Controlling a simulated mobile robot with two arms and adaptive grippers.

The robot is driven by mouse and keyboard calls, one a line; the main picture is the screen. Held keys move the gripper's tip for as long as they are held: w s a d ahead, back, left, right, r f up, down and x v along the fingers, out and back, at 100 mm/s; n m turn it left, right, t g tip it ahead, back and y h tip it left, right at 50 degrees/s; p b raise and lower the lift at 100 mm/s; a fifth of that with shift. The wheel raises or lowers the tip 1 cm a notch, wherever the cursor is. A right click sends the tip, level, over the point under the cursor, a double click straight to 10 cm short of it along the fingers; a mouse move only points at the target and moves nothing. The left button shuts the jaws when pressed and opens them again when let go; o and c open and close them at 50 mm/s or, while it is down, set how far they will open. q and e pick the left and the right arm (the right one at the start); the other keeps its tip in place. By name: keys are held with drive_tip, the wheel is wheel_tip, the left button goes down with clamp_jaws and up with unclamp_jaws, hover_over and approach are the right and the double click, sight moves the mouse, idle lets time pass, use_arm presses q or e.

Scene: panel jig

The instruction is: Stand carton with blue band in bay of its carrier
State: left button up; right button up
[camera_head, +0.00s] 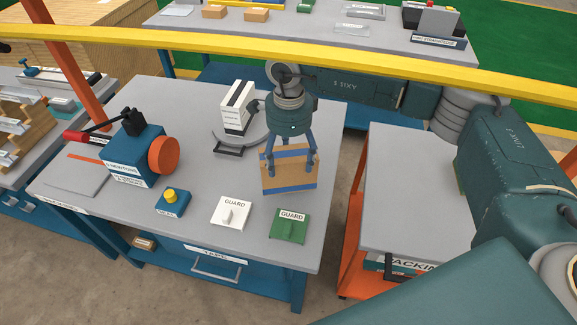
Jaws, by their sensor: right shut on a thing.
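The tan carton with a blue band (289,180) is in the right part of the grey-topped table. The blue shows along its lower edge. My right gripper (289,162) points down from above and is shut on the carton, its fingers at either side. I cannot tell whether the carton touches the table. Behind it to the left, a white upright block with dark slots (235,112) stands on a round grey plate (227,138). I cannot tell whether this is the carrier; no bay shows clearly. My left gripper is not in view.
A blue machine with an orange wheel (164,155) stands at left on the table. A yellow-button box (172,202), white guard plate (231,213) and green guard plate (290,226) lie along the front. A yellow rail (180,42) crosses the view. A grey cart top (400,205) is at right.

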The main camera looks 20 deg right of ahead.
sight(289, 171)
drive_tip(key=shift+f+p, duration=0.45)
drive_tip(key=shift+f, duration=2)
drive_tip(key=o, duration=1.9)
drive_tip(key=shift+o, duration=0.2)
